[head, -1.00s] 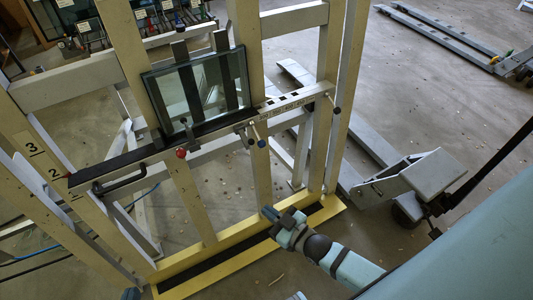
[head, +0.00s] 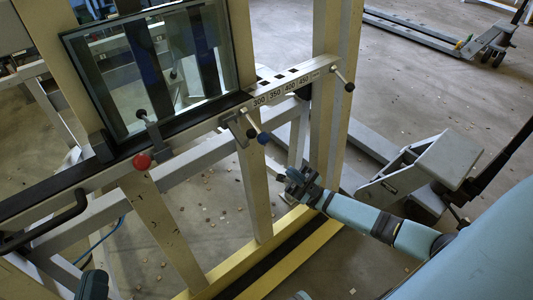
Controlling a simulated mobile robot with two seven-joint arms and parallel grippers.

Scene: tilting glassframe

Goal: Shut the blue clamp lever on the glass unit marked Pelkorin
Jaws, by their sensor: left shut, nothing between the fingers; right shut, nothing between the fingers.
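The glass unit (head: 181,62), a dark-edged pane, leans on the frame's ledge at upper left; no Pelkorin name can be read on it. The blue clamp lever's knob (head: 263,138) is at the end of a thin rod from a bracket on the rail, right of the glass, pointing down and outward. My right gripper (head: 288,179) is shut and empty, just below and right of the blue knob, apart from it. My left gripper (head: 93,284) shows only as a dark teal end at the bottom left, partly cut off, apart from the levers.
A black knob (head: 348,86) is at the rail's right end, by a number scale (head: 290,88). A black handle (head: 50,222) is at left. A pallet truck (head: 420,35) stands behind on open floor.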

